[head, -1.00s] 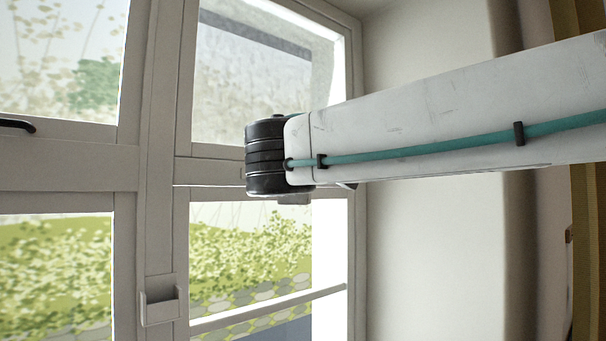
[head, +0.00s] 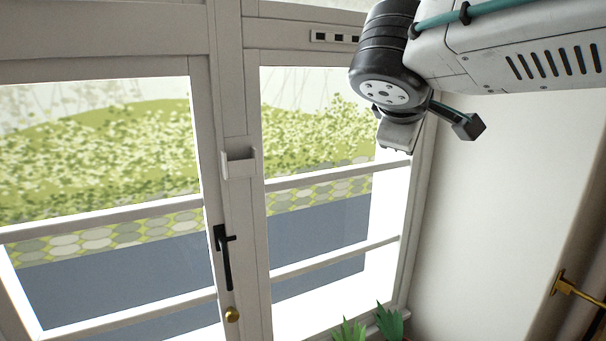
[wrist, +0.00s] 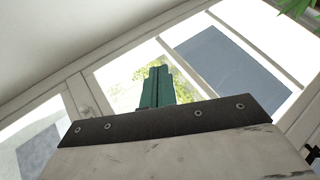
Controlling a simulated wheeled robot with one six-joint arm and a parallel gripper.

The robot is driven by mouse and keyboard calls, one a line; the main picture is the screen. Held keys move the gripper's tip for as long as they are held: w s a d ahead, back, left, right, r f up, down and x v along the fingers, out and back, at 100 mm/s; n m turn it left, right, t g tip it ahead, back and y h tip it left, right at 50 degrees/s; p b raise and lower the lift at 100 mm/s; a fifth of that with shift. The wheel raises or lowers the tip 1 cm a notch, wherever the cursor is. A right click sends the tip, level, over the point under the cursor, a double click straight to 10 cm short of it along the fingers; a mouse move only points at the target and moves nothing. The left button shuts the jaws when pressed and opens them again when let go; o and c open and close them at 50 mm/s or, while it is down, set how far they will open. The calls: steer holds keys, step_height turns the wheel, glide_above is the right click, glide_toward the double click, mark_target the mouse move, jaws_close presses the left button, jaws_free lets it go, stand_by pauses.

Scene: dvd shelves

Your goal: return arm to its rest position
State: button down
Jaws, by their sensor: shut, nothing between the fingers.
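My arm reaches in from the upper right of the head view, with a black wrist joint and a small dark box on a short stalk near its end. My gripper (wrist: 157,72) shows in the wrist view as two teal fingers pressed together, with nothing between them. They point toward a window, clear of any surface as far as I can see. In the head view the fingers cannot be made out; only a grey part below the black joint shows.
A white-framed window (head: 228,105) fills the left and middle of the head view, with a dark handle (head: 224,258) and a brass knob (head: 232,314). Green leaves (head: 388,322) stand at the bottom. A bare wall (head: 490,210) is at right, with a brass fitting (head: 572,288).

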steer(key=s+d+f+m+g+y, duration=0.2)
steer(key=s+d+f+m+g, duration=0.1)
steer(key=s+f, duration=0.4)
steer(key=s+d+f+m+g+y, duration=0.2)
steer(key=s+f+m+g, duration=0.1)
steer(key=s+f, duration=0.4)
steer(key=s+d+f+m+g+y, duration=0.2)
steer(key=s+d+f+m+g, duration=0.1)
steer(key=s+f, duration=0.4)
steer(key=s+m, duration=0.1)
steer(key=s, duration=0.2)
steer(key=shift+d+f+m, duration=0.15)
steer(key=shift+d+m, duration=0.15)
steer(key=shift+d, duration=0.05)
